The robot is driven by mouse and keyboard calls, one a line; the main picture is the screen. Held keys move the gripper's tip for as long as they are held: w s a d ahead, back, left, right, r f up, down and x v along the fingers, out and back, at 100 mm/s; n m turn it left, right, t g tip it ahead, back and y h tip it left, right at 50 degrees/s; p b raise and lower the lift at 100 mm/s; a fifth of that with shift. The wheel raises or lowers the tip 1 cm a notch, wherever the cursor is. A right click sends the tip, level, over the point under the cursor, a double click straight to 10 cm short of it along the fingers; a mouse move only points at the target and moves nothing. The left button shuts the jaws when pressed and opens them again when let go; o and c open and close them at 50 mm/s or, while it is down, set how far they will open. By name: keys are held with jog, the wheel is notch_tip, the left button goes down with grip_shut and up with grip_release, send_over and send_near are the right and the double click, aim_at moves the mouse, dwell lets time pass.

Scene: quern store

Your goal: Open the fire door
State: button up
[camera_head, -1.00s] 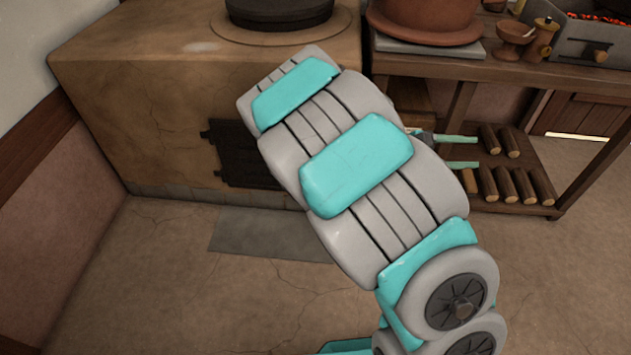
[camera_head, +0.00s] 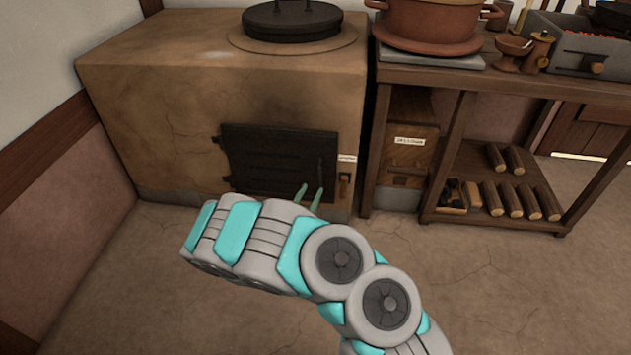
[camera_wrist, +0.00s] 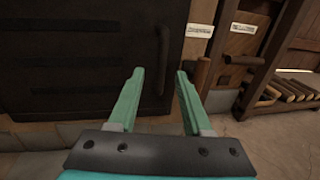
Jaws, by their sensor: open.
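The fire door (camera_head: 265,160) is a dark metal panel, shut, in the front of the clay stove (camera_head: 160,120). Its upright bar handle (camera_wrist: 163,60) is near its right edge in the wrist view. My gripper (camera_head: 309,193) is open and empty, with two green fingers near the door's lower right corner. In the wrist view my gripper (camera_wrist: 160,75) points toward the door, its fingertips appearing either side of the handle's lower end. I cannot tell how far they are from it; no contact shows. The door's lower edge is partly hidden by my arm in the head view.
A small wooden piece (camera_head: 345,187) sits under a label (camera_head: 347,159) right of the door. A wooden box (camera_head: 405,150) and a shelf table (camera_head: 500,75) with several logs (camera_head: 515,200) stand further right. A lidded pot (camera_head: 292,20) tops the stove. The left floor is open.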

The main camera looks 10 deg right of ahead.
aim_at(318, 179)
jog(key=x, duration=0.7)
jog(key=shift+w+d, duration=0.1)
jog(key=shift+d, duration=0.1)
jog(key=shift+c, duration=0.4)
grip_shut()
dwell(0.8)
